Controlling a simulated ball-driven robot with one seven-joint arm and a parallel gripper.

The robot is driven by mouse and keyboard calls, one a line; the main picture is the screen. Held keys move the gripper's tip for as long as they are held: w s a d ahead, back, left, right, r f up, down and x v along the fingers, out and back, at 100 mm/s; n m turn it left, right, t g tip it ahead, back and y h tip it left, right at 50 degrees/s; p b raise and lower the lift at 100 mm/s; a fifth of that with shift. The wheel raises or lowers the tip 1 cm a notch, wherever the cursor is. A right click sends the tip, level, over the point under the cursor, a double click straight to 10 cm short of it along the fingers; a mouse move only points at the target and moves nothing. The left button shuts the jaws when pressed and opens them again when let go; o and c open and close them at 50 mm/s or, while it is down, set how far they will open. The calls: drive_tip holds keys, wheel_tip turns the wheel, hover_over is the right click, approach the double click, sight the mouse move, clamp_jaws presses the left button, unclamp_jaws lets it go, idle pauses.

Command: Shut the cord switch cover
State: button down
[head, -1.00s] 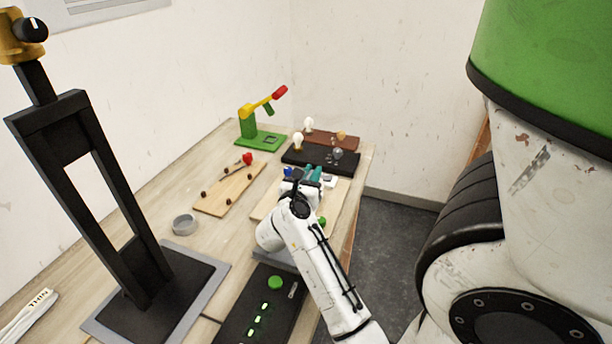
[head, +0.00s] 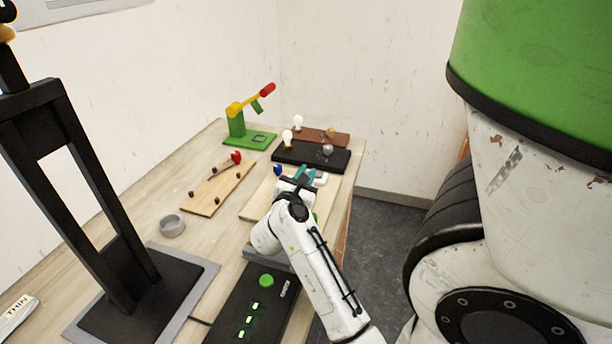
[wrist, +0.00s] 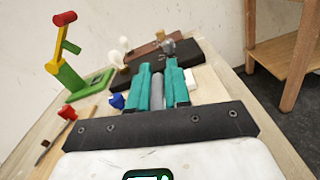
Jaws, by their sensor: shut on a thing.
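My gripper (head: 306,171) has teal fingers and is low over the pale wooden board (head: 257,205) near the table's right edge. In the wrist view, my gripper (wrist: 164,82) is shut on a narrow grey piece (wrist: 157,92) between its fingers. I cannot tell whether this grey piece is the switch cover. A white part (head: 320,180), perhaps of the cord switch, shows just right of the fingers, and it also shows in the wrist view (wrist: 190,80). The fingers hide much of it, so I cannot tell how far the cover is open.
A blue part (head: 278,170) is just left of my gripper. A black holder with bulbs (head: 335,160) stands behind it. A wooden board with pegs (head: 205,200) and a grey ring (head: 172,226) are left.

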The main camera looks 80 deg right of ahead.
drive_tip(key=c, duration=1.3)
unclamp_jaws()
drive_tip(key=shift+w+f, duration=0.1)
drive_tip(key=shift+w, duration=0.25)
drive_tip(key=shift+o, duration=0.7)
drive_tip(key=shift+s, duration=0.1)
drive_tip(key=b+v, duration=0.2)
drive_tip(key=v, duration=0.8)
drive_tip(key=shift+a, duration=0.4)
